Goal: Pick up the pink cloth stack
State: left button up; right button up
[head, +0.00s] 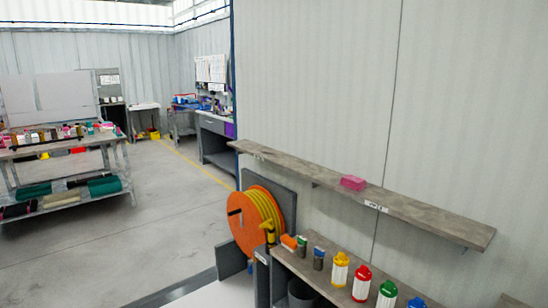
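The pink cloth stack (354,183) is a small pink block lying on a long grey wall shelf (428,214), right of the picture's middle. It sits near the middle of the shelf, just above a small white label on the front edge. Nothing covers it. Neither of my grippers is in the head view.
Below the shelf, a bench (325,278) holds several coloured bottles, including a red one (362,283). An orange hose reel (250,222) stands left of it. A loaded workbench (70,147) is at far left. The floor (165,205) between is clear.

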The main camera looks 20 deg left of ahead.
aim_at(354, 183)
jog(key=i+j+u, duration=0.15)
jog(key=i, duration=0.3)
jog(key=i+j+u, duration=0.2)
jog(key=i, duration=0.3)
